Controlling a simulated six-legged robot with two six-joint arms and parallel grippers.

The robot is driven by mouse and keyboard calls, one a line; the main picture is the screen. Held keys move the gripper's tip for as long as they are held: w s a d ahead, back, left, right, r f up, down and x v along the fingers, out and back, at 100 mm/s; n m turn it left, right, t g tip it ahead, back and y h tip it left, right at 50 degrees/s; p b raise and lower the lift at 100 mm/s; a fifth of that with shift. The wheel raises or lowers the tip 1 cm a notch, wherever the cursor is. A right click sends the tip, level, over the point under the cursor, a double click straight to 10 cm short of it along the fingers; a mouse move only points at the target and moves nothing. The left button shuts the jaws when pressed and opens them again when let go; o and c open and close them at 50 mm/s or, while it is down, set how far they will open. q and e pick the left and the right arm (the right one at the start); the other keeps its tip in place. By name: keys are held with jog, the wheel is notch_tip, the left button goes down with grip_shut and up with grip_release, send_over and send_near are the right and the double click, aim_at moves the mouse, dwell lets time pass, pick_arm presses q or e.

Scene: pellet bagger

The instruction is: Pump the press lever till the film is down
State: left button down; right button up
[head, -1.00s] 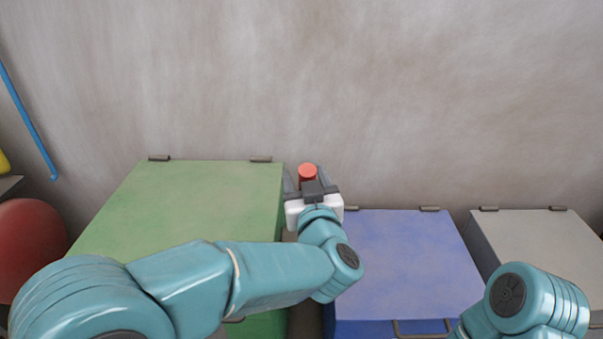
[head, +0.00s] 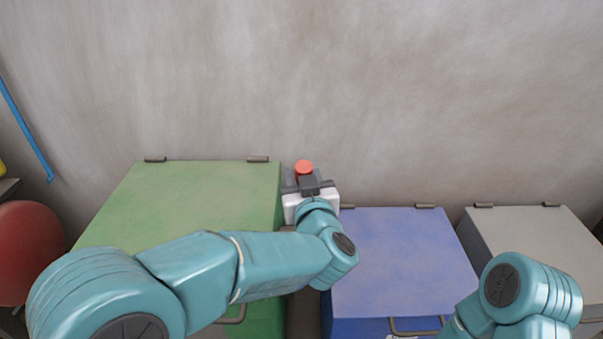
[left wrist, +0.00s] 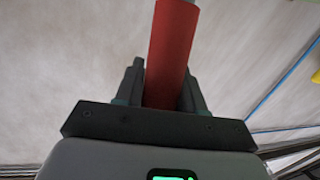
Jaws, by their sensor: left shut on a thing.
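A red cylindrical grip (head: 304,167), which looks like the end of the press lever, shows between the green and blue boxes in the head view. My left gripper (head: 306,180) is shut on it. The rest of the lever and the film are not visible. My right arm (head: 525,295) shows at the lower right of the head view, but its gripper is out of view.
A green lidded box (head: 190,200) stands left of my left gripper, a blue one (head: 395,260) right of it, and a grey one (head: 535,235) farther right. A red rounded object (head: 28,250) is at the far left. A grey wall (head: 300,70) stands behind.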

pick_arm(q)
jog(key=shift+w+r+p, duration=0.5)
jog(key=shift+w+p, duration=0.25)
jog(key=shift+w, duration=0.1)
pick_arm(e)
notch_tip(320, 180, up, 3)
jog(key=shift+s+f, duration=0.1)
pick_arm(q)
jog(key=c, duration=0.8)
grip_release()
jog(key=shift+w, duration=0.1)
jog(key=shift+c, duration=0.2)
jog(key=shift+o, duration=0.3)
jog(key=shift+w+f+g, duration=0.15)
jog(key=shift+w+g, duration=0.05)
jog(key=shift+g, duration=0.1)
jog(key=shift+s, duration=0.1)
jog(key=shift+f, duration=0.15)
pick_arm(e)
jog(key=shift+d, duration=0.1)
